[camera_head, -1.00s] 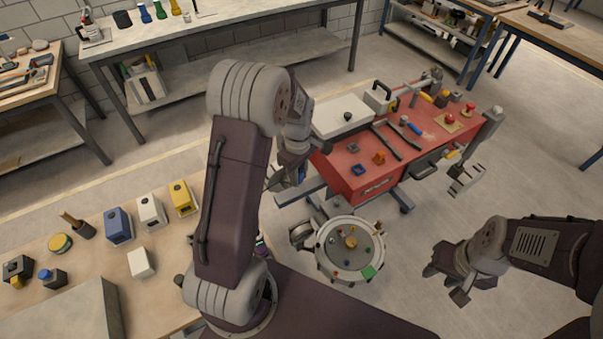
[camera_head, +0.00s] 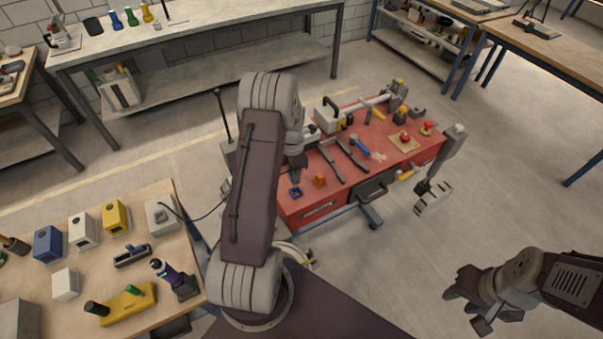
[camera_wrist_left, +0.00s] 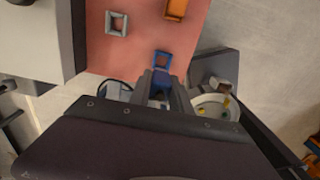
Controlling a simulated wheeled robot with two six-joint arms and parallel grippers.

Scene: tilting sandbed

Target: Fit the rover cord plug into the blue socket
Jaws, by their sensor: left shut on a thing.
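A blue box with a dark round hole, which looks like the blue socket (camera_head: 47,243), stands on the wooden table at the left. My left gripper (camera_head: 298,172) is partly hidden behind its own arm, above the near edge of the red cart. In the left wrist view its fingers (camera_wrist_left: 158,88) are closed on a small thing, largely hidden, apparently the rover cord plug. A black cord (camera_head: 205,212) runs from a pale box on the table and passes behind my left arm. My right gripper (camera_head: 478,302) is open and empty over the floor at lower right.
White (camera_head: 83,231) and yellow (camera_head: 116,217) boxes stand beside the blue one. The red cart (camera_head: 318,208) carries tools and a blue square frame (camera_head: 295,192), also in the wrist view. A round white vehicle (camera_wrist_left: 213,106) is mostly hidden by my arm in the head view.

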